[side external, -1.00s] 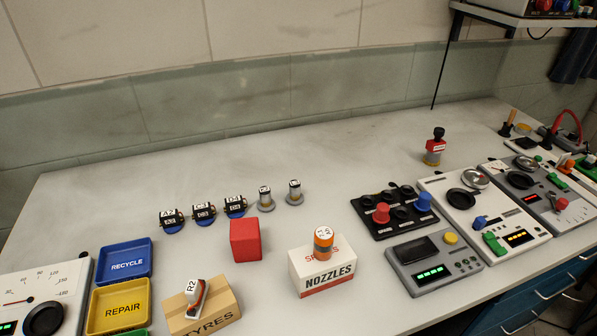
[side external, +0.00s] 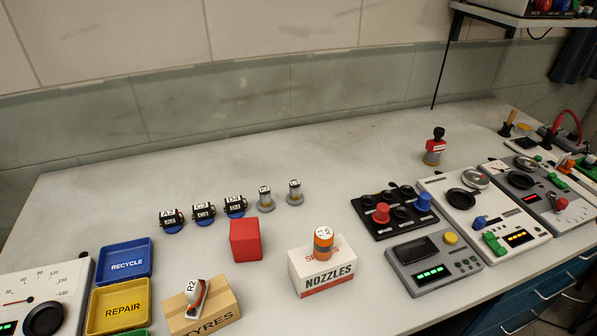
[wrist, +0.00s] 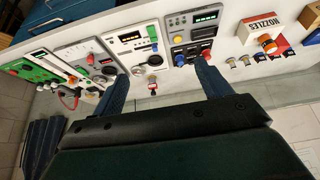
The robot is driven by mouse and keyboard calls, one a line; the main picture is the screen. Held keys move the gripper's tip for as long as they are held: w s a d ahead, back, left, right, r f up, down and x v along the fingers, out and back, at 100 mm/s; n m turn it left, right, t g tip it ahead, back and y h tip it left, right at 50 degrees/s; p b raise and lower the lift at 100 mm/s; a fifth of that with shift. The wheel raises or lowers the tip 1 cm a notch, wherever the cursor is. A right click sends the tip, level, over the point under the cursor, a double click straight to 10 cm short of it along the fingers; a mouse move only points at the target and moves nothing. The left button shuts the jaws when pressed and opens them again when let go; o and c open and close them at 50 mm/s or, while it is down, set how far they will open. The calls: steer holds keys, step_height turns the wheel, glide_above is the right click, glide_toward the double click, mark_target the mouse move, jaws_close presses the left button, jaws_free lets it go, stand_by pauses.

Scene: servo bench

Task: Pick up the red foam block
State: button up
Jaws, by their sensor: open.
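The red foam block (side external: 245,240) stands on the bench in the side external view, behind the tan TYRES box and left of the white NOZZLES box (side external: 323,270). Nothing touches it there. In the wrist view a small red patch, which looks like the block (wrist: 283,44), shows at the right beside the NOZZLES box. My gripper (wrist: 161,68) is open, its two dark blue fingers wide apart with nothing held between them. It is away from the block, and the side external view does not show it.
The TYRES box (side external: 205,306) bears an R2 piece. Several small labelled parts (side external: 203,212) line up behind the block. Blue RECYCLE (side external: 125,262) and yellow REPAIR trays lie left. Control panels (side external: 433,262) fill the right.

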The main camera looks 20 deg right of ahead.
steer(key=w+a+r+n+y, duration=0.1)
steer(key=w+a+r+n, duration=0.15)
steer(key=w, duration=0.25)
steer(key=w+a+r+n+y, duration=0.1)
steer(key=w+a+r+n, duration=0.1)
steer(key=w+a, duration=0.3)
steer(key=n+g+y, duration=0.2)
steer(key=n+g, duration=0.3)
steer(key=n, duration=0.7)
glide_above(255, 227)
steer(key=d, duration=0.4)
step_height(255, 227, down, 16)
steer(key=r, duration=0.1)
steer(key=shift+m, duration=0.25)
steer(key=x, duration=0.8)
steer(key=shift+s+a+f, duration=0.1)
steer(key=shift+s, duration=0.25)
steer(key=shift+w+a+f+y, duration=0.1)
steer(key=shift+a+f+y, duration=0.1)
steer(key=shift+f+y, duration=0.15)
steer(key=shift+f, duration=0.1)
steer(key=shift+x, duration=2.5)
